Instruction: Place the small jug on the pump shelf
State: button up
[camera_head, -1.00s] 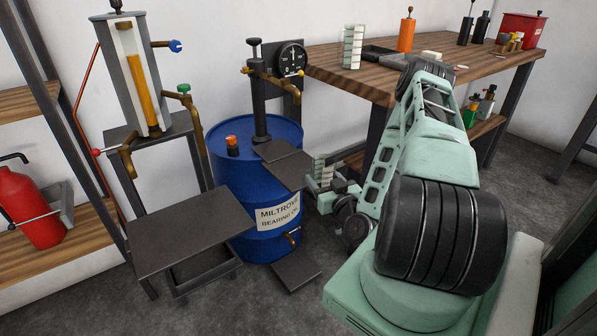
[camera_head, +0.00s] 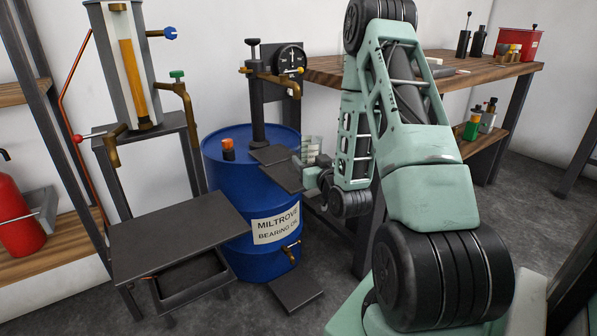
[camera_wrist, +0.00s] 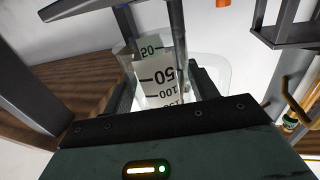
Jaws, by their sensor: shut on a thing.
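The small jug is clear with a pale graduated scale. In the wrist view the jug (camera_wrist: 155,72) fills the space between my gripper's fingers (camera_wrist: 165,92), with its scale marks facing the camera. In the head view the jug (camera_head: 311,143) shows just above my gripper (camera_head: 314,166), to the right of the pump. My gripper is shut on it. The pump (camera_head: 262,105) stands on the blue drum. A dark flat pump shelf (camera_head: 284,177) juts out at the drum's right, close left of my gripper. I cannot tell the gap between jug and shelf.
A dark stand (camera_head: 178,235) is at the left, and another plate (camera_head: 295,290) is low before the blue drum (camera_head: 230,175). The wooden bench (camera_head: 470,75) is behind my arm, which hides part of it.

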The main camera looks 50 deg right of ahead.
jog(key=shift+f+b+x, duration=0.25)
jog(key=shift+b+x, duration=0.9)
jog(key=shift+b, duration=2.25)
jog(key=x, duration=0.5)
jog(key=shift+w+d+r, duration=0.15)
jog(key=shift+w+r, duration=0.15)
jog(key=shift+w, duration=0.05)
jog(key=shift+w+f, duration=0.1)
notch_tip(320, 180, down, 3)
jog(key=shift+f+b, duration=0.25)
jog(key=shift+b, duration=0.65)
jog(key=shift+r, duration=0.1)
jog(key=o, duration=1.1)
